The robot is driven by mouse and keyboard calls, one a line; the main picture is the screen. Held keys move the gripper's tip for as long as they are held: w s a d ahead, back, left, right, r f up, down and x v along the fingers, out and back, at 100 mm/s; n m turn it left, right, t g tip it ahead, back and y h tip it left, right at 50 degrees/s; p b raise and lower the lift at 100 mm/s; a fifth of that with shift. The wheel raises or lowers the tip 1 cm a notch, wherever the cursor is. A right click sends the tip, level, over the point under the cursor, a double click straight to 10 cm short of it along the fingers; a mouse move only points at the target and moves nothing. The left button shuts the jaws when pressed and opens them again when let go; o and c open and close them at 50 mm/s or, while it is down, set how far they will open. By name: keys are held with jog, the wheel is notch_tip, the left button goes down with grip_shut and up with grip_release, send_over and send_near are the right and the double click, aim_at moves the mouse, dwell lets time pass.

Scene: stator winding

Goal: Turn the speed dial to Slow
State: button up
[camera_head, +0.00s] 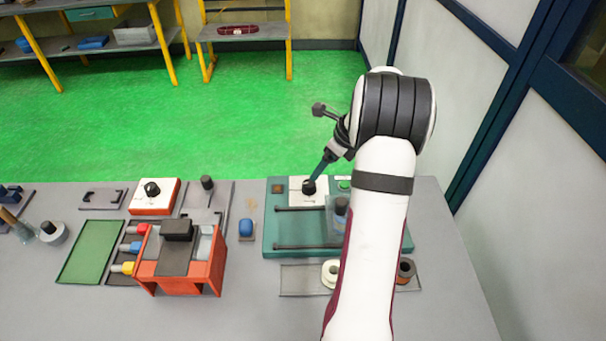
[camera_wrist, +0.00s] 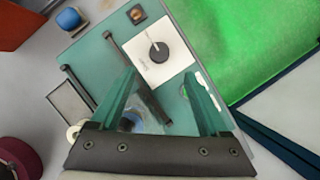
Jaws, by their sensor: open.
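The speed dial is a black round knob (camera_head: 308,187) on a white plate at the back left of the teal machine (camera_head: 278,236). In the wrist view the knob (camera_wrist: 158,52) sits on its white plate (camera_wrist: 178,62), with small markings too blurred to read. My gripper (camera_head: 317,176) is just above the dial in the head view. In the wrist view its two teal fingers (camera_wrist: 160,76) are spread apart, with nothing held between them. The knob appears just beyond the fingertips, between their lines. I cannot tell if they touch it.
Two dark rods (camera_head: 308,208) run along the machine. A brown square button (camera_wrist: 137,14) and a green button (camera_head: 344,184) flank the dial plate. A blue piece (camera_head: 246,229) stands left of the machine. A second black knob (camera_head: 152,188) is on an orange-sided box farther left.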

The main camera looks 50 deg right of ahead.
aim_at(311, 184)
jog(key=x, duration=0.9)
jog(key=shift+w+a+f, duration=0.1)
jog(key=shift+w+f, duration=0.1)
jog(key=shift+f, duration=0.15)
grip_shut()
